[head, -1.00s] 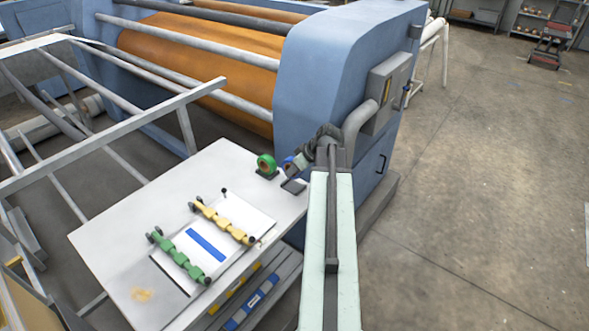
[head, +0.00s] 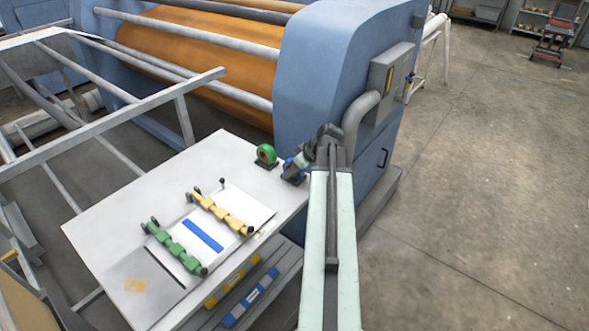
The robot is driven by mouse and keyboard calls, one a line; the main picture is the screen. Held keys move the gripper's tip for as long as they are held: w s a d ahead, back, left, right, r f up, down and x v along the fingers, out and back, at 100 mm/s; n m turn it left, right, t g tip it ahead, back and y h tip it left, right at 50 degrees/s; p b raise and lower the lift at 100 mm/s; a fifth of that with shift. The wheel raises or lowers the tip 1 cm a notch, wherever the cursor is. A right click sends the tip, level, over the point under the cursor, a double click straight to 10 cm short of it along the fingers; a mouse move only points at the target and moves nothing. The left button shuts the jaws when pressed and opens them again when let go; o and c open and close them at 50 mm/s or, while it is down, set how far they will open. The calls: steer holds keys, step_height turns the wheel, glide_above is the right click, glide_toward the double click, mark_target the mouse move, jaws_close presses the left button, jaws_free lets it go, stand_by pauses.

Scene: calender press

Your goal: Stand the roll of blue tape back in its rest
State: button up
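The roll of blue tape (head: 288,164) is small in view and partly hidden by my gripper. My gripper (head: 293,166) is at the table's right corner, reaching in from the right, and appears shut on the roll. The dark rest (head: 293,179) lies on the table directly below the roll. The roll is at or just above the rest; I cannot tell whether they touch.
A green tape roll (head: 266,154) stands in its own dark rest just to the left. The blue press housing (head: 325,80) rises close behind my arm.

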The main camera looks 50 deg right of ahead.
steer(key=p+v, duration=0.6)
steer(key=v, duration=0.1)
steer(key=shift+r, duration=0.2)
steer(key=shift+s+r, duration=0.1)
steer(key=shift+s, duration=0.15)
stand_by(0.4)
